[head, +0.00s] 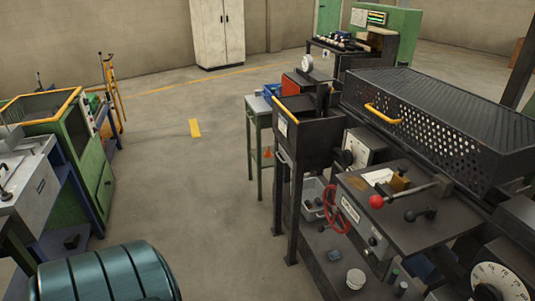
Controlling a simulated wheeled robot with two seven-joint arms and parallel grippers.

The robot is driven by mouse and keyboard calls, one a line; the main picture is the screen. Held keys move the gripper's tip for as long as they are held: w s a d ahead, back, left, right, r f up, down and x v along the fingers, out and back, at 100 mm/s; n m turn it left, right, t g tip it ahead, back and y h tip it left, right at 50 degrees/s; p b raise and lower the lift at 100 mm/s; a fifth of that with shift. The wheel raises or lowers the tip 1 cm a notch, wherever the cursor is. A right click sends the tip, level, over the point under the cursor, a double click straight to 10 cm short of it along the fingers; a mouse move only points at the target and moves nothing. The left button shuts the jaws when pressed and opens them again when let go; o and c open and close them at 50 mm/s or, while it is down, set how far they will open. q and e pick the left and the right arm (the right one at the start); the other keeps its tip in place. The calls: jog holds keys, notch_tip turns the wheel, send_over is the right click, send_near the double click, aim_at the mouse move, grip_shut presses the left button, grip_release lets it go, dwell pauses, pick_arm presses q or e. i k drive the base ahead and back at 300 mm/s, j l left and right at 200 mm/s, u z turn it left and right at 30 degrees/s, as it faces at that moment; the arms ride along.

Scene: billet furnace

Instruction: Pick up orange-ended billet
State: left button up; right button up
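I cannot make out an orange-ended billet for certain in the head view. Several small pale-ended pieces (340,42) lie in a row on the far bench, too small to tell their end colours. A small orange item (267,153) is on the lower part of the green stand, and its shape is unclear. Neither of my grippers is in view.
A dark machine with a perforated cover (450,120), a red-knobbed lever (376,201) and a red handwheel (336,208) fills the right. A green machine (65,150) stands left, a teal ribbed drum (105,275) bottom left.

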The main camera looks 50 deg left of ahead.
aim_at(309, 204)
jog(key=u, duration=1.3)
jog(key=z, duration=0.35)
jog(key=i+j+z, duration=0.1)
jog(key=z, duration=0.3)
jog(key=i+z, duration=0.1)
jog(key=z, duration=0.25)
jog(key=i+j+z, duration=0.25)
jog(key=j+z, duration=0.2)
jog(key=j, duration=0.25)
jog(key=i+j+z, duration=0.25)
jog(key=j, duration=0.2)
jog(key=j+z, duration=0.25)
jog(key=i+j, duration=0.1)
jog(key=j, duration=0.85)
jog(key=i+j+z, duration=0.1)
jog(key=j, duration=0.9)
jog(key=i+j, duration=0.15)
jog(key=j, duration=0.8)
jog(key=k, duration=0.2)
